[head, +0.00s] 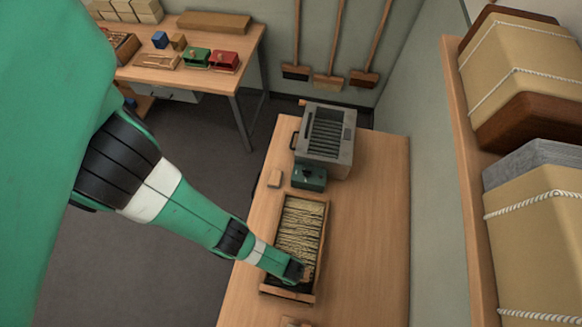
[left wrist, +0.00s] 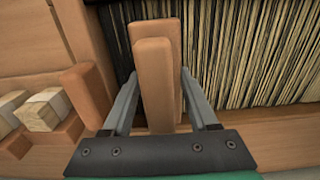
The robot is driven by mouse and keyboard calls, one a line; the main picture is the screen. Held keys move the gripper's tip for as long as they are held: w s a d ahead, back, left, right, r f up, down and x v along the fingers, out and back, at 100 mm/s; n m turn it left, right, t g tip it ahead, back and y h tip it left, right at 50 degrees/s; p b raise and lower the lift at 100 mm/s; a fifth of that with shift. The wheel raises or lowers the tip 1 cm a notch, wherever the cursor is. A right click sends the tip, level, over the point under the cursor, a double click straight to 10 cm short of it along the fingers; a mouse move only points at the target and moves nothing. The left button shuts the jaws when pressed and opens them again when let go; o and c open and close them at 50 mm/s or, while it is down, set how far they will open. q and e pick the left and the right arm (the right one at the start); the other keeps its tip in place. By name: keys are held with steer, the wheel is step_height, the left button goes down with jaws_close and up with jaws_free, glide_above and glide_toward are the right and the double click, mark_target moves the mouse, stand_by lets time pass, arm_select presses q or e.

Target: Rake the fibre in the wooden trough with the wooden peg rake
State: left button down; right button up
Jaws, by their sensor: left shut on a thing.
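The wooden trough (head: 323,235) stands on the bench, filled with straw-coloured fibre (head: 300,222) in rows. In the left wrist view the fibre (left wrist: 255,50) lies at the upper right, with dark gaps between strands, beside a wooden wall (left wrist: 275,130). My left gripper (head: 297,272) is low at the near end of the trough. In the left wrist view it (left wrist: 158,88) is shut on an upright wooden piece (left wrist: 155,75), seemingly the peg rake's handle. The rake's pegs are hidden, so I cannot tell whether they touch the fibre. My right gripper is not in view.
Pale blocks (left wrist: 45,108) sit left of the gripper. The bench's right side (head: 370,240) is clear. A loaded shelf (head: 472,200) stands right.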

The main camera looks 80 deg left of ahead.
arm_select(q)
steer(key=shift+s+d, duration=0.2)
steer(key=shift+d, duration=0.45)
steer(key=shift+s+d, duration=0.2)
steer(key=shift+d, duration=0.4)
steer(key=shift+a, duration=0.1)
steer(key=shift+w+a, duration=0.1)
steer(key=shift+a, duration=0.15)
steer(key=w+a, duration=0.1)
steer(key=a, duration=0.2)
steer(key=w+a, duration=0.1)
steer(key=a, duration=0.3)
steer(key=w+a, duration=0.1)
steer(key=a, duration=0.2)
steer(key=shift+w+a, duration=0.1)
steer(key=shift+a, duration=0.2)
steer(key=w+a+b, duration=0.1)
steer(key=a, duration=0.4)
steer(key=w+a+b, duration=0.1)
steer(key=w+a, duration=0.1)
steer(key=a, duration=0.3)
steer(key=w+a+b, duration=0.2)
steer(key=a, duration=0.3)
steer(key=shift+a+f, duration=0.1)
steer(key=shift+a, duration=0.45)
